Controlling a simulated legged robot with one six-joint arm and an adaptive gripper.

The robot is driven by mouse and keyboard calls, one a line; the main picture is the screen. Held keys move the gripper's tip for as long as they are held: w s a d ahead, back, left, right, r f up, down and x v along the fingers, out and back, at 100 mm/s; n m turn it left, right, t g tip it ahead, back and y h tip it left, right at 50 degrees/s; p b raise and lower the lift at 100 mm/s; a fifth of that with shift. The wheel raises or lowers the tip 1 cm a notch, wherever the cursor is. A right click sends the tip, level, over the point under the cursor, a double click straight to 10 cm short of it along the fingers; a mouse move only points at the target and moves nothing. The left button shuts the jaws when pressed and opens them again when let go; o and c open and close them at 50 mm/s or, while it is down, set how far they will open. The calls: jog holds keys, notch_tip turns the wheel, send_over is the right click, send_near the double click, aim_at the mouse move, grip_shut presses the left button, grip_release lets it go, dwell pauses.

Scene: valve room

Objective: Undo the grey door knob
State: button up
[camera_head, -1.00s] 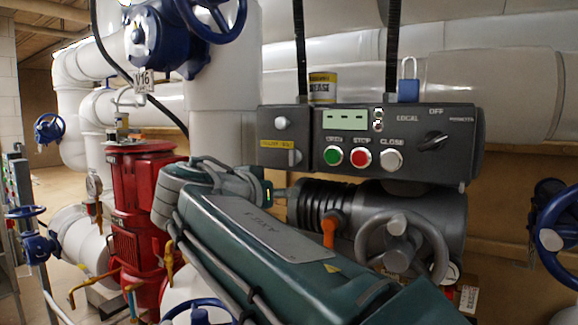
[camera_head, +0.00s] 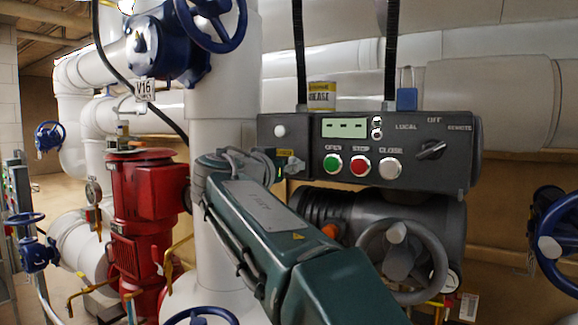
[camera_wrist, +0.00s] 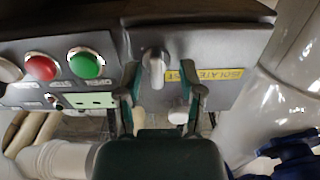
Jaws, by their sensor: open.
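The grey door knob (camera_wrist: 154,66) is a small lever-shaped turn knob on the dark door of the control box. In the wrist view, which is upside down, it shows upright between the finger ends. In the head view the knob (camera_head: 297,165) sits at the box's lower left, partly hidden by my gripper (camera_head: 284,168). My gripper (camera_wrist: 161,78) is open, one finger on each side of the knob. I cannot tell whether a finger touches it. A yellow label (camera_wrist: 204,75) is beside the knob.
A pale round knob (camera_wrist: 178,113) is on the same door. The control panel (camera_head: 455,165) has green (camera_head: 333,164), red (camera_head: 360,165) and white (camera_head: 389,168) buttons and a dark selector (camera_head: 431,150). A grey handwheel (camera_head: 445,262) stands below. A white pipe (camera_head: 222,95) rises left of the box.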

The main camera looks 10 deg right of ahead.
jog(key=shift+w+d, duration=0.15)
jog(key=shift+d, duration=0.05)
grip_shut()
jog(key=shift+n, duration=0.4)
jog(key=n, duration=0.3)
jog(key=shift+n, duration=0.4)
jog(key=n, duration=0.4)
jog(key=shift+n, duration=0.3)
jog(key=n, duration=0.4)
jog(key=shift+a, duration=0.1)
jog(key=shift+w+f+n, duration=0.1)
jog(key=shift+f+n, duration=0.05)
jog(key=shift+n, duration=1.95)
